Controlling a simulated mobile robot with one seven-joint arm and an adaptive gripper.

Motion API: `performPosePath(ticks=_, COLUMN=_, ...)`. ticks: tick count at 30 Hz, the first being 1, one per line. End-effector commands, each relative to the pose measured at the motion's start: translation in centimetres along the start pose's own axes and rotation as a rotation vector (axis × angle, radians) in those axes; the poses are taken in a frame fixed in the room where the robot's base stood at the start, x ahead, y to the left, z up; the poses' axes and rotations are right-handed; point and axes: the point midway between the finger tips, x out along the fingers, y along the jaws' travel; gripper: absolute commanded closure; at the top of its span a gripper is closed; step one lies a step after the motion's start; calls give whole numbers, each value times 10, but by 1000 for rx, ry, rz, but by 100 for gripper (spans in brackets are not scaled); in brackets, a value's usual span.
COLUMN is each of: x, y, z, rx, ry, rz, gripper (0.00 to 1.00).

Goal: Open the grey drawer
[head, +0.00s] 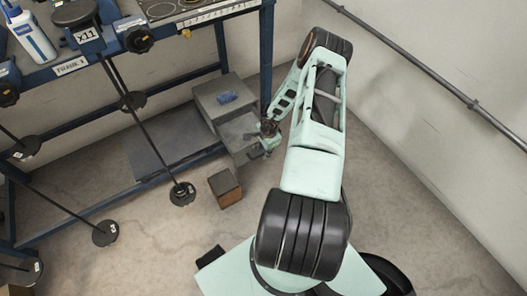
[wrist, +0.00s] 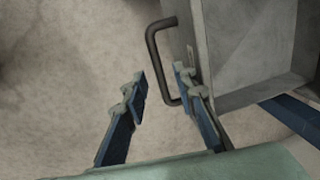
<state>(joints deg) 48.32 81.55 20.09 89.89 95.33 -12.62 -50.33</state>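The grey drawer (head: 240,133) belongs to a small grey cabinet (head: 208,98) under the blue bench. It stands partly out of the cabinet, and its inside shows in the wrist view (wrist: 250,45). Its dark bar handle (wrist: 152,55) sticks out from the drawer front in the wrist view. My gripper (head: 266,143) is at the drawer front in the head view. In the wrist view its two blue-padded fingers (wrist: 160,88) are apart, with the lower part of the handle in line with the gap between them. I cannot tell whether either finger touches the handle.
A brown box (head: 225,188) stands on the floor in front of the cabinet. The bench's blue leg (head: 266,50) is close to my arm. Several dark rods with round ends hang at left. Floor right of the box is clear.

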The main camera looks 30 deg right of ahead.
Motion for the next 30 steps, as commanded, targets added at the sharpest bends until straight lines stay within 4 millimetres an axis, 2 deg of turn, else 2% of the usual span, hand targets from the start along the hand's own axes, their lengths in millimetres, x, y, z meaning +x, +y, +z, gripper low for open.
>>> performPosePath(ticks=12, x=-75, y=-1, z=-1, rx=1, ry=2, rz=-3, gripper=74)
performPosePath(ticks=16, x=-94, y=0, z=-1, rx=2, ry=1, rz=-2, gripper=74)
performPosePath(ticks=22, x=-108, y=0, z=0, rx=1, ry=0, rz=-1, gripper=74)
performPosePath(ticks=30, x=-110, y=0, z=0, rx=0, ry=0, rz=0, gripper=74)
